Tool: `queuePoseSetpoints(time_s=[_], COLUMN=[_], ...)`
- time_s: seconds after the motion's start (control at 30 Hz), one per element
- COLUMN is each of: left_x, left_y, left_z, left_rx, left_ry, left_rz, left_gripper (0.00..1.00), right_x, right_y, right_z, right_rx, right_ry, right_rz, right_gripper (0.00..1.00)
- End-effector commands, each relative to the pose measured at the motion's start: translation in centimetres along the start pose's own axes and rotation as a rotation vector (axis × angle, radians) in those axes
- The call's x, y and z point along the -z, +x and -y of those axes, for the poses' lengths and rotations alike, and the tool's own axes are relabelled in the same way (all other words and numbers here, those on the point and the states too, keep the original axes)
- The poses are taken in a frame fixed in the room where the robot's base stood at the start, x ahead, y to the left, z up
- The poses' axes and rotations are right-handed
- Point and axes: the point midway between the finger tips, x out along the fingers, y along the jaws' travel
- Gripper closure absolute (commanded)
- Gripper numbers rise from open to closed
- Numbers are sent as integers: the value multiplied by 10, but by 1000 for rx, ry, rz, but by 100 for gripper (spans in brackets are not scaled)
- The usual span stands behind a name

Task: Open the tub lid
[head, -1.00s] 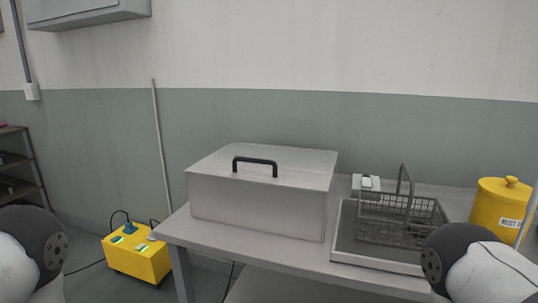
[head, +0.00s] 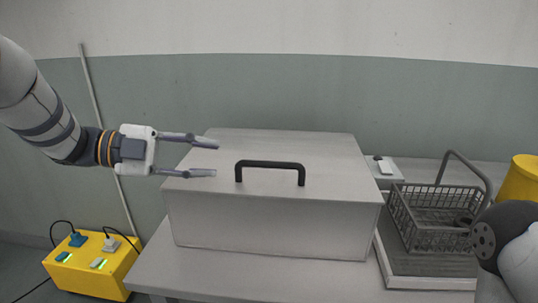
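The tub (head: 270,231) is a grey metal box on the table, with its flat lid (head: 310,150) shut. A black bar handle (head: 270,165) stands up at the lid's front part. My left gripper (head: 217,157) comes in from the left with its two fingers spread apart. It is open and empty, over the lid's left part and left of the handle, apart from it. My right arm shows only as a rounded link at the right edge; its gripper is out of view.
A grey wire basket (head: 432,222) stands on a tray (head: 428,283) right of the tub, its hoop handle raised. A small white device (head: 384,168) lies behind. A yellow bin (head: 521,182) is at the right edge. A yellow power box (head: 95,265) with cables sits at the lower left.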

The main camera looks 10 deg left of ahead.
Motion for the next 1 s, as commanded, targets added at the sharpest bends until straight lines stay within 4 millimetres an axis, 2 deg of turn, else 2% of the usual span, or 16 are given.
queuePoseSetpoints(time_s=[0.07,0.4,0.5,0.63,0.87,1.0], left_x=[1,0,0,0,0,0], left_y=[10,94,108,118,119,119], left_z=[0,-1,0,0,0,0], left_rx=[-3,-2,0,1,2,2], left_ry=[3,-1,-1,-2,-2,-2], left_rz=[-2,-2,0,2,2,2], left_gripper=[69,69,69,69,69,98], right_x=[-1,-1,-2,-2,-2,-2], right_y=[0,0,1,1,1,1], right_z=[0,0,0,0,0,0], right_rx=[0,0,0,0,0,0], right_ry=[0,0,0,0,0,0], right_rz=[2,4,5,6,6,6], right_gripper=[100,100,100,100,100,100])
